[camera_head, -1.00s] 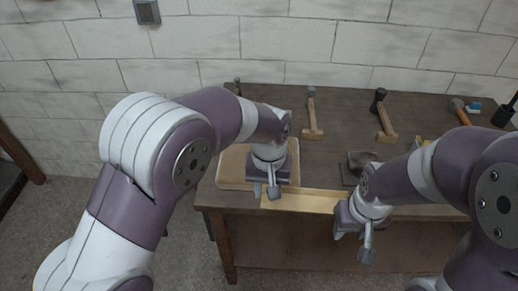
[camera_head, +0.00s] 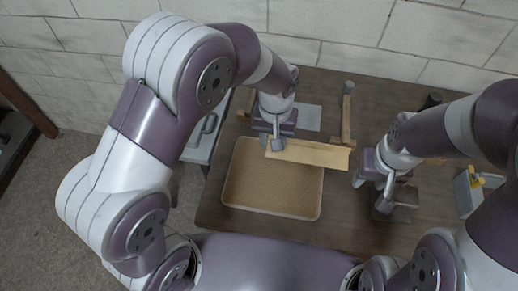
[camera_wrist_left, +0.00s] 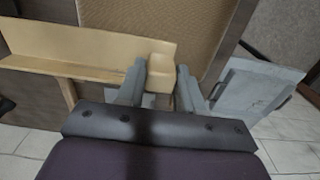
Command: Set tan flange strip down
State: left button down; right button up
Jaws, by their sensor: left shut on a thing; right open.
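The tan flange strip (camera_head: 312,153) is a long L-shaped piece in the head view, lying across the far right part of the shallow tan tray (camera_head: 268,190). My left gripper (camera_head: 275,143) is shut on the strip's left end. In the left wrist view the strip (camera_wrist_left: 90,45) runs off to the left, with its end block between the fingers of my left gripper (camera_wrist_left: 160,82). Whether the strip touches anything below is unclear. My right gripper (camera_head: 375,183) is open and empty, just right of the strip's other end, apart from it.
A hammer (camera_head: 347,120) lies behind the strip. A grey plate (camera_head: 308,116) lies behind my left gripper. A dark block (camera_head: 395,208) is below my right gripper. A grey bin (camera_head: 465,192) with a yellow item stands at the right. The tray's floor is clear.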

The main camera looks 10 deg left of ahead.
pick_arm(q)
jog(key=a+f, duration=0.1)
jog(key=a, duration=0.1)
jog(key=a+f+p, duration=0.1)
jog(key=a, duration=0.2)
jog(key=s+a+f, duration=0.1)
jog(key=a+f, duration=0.1)
jog(key=shift+s+a+f+p, duration=0.1)
jog(key=shift+a+p, duration=0.2)
jog(key=shift+p, duration=0.1)
notch_tip(320, 180, down, 4)
jog(key=shift+s+r+p, duration=0.1)
jog(key=shift+p, duration=0.5)
jog(key=shift+s, duration=0.1)
jog(key=shift+f, duration=0.35)
jog(key=c, duration=0.7)
grip_release()
jog(key=shift+c, duration=0.2)
jog(key=shift+r, duration=0.1)
pick_arm(e)
jog(key=r, duration=0.3)
jog(key=shift+s+a+r, duration=0.1)
jog(key=shift+s+r, duration=0.1)
jog(key=shift+r, duration=0.15)
